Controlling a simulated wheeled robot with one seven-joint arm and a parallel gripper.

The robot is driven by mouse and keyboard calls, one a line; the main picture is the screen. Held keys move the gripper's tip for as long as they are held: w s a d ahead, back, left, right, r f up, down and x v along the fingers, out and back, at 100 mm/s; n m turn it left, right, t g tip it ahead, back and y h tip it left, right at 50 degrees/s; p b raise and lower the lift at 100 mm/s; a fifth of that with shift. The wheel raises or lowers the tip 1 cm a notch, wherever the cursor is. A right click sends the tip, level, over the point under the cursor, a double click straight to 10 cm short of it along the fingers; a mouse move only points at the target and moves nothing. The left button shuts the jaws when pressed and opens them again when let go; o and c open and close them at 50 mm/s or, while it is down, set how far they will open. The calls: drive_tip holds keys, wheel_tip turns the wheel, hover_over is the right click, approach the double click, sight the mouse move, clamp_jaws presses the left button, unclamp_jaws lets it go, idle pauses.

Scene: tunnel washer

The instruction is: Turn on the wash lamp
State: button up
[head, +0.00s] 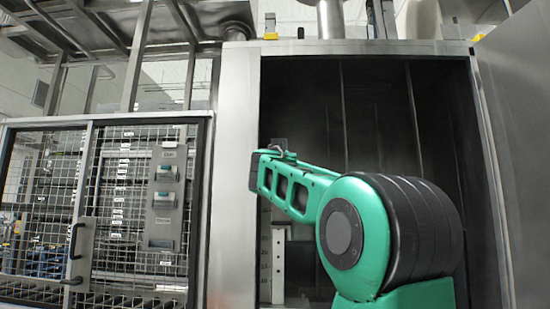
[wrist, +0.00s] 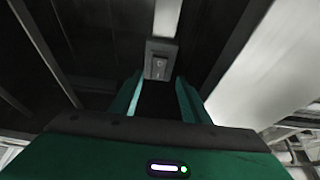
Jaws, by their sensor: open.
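In the wrist view a small grey switch box (wrist: 161,60) with a dark rocker-like face is fixed to the dark wall straight ahead. A pale upright strip (wrist: 167,18) runs up from it; I cannot tell whether it is the lamp or a conduit. My gripper (wrist: 159,82) is open and empty, its two green fingers pointing at the box. The box shows between and just beyond the fingertips, with no contact visible. In the head view my green arm reaches to the left across the dark opening, and my fingers cannot be made out.
The steel cabinet opening (head: 248,120) frames my arm, with a metal door panel (head: 520,110) on the right. A mesh gate (head: 110,210) with a control box (head: 167,195) stands to the left. A white perforated post (head: 279,265) stands inside, below my arm.

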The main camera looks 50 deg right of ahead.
drive_tip(key=shift+x, duration=2.95)
drive_tip(key=shift+c, duration=0.3)
drive_tip(key=c, duration=1)
